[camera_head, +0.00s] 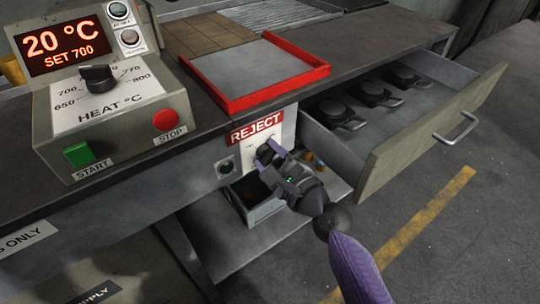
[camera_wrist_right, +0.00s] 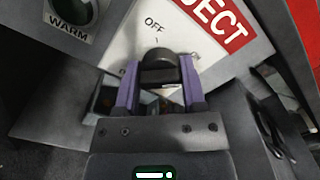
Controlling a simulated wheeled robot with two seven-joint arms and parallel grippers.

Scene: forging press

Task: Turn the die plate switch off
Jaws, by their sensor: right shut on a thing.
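The die plate switch (camera_wrist_right: 158,72) is a black rotary knob on a white plate (camera_wrist_right: 122,45) below the red REJECT sign. The word OFF is printed above the knob in the right wrist view. I cannot tell clearly which way the knob points. My right gripper (camera_head: 266,152) reaches the switch plate from the lower right in the head view. Its two purple fingers stand on either side of the knob and are shut on it. The fingers hide part of the plate. My left gripper is not in view.
A WARM lamp (camera_head: 226,167) sits left of the switch. An open drawer (camera_head: 400,146) with several black dies juts out at the right. A red-rimmed tray (camera_head: 275,97) and the heat control box (camera_head: 115,125) stand on the bench. A grey bin (camera_head: 262,213) is below.

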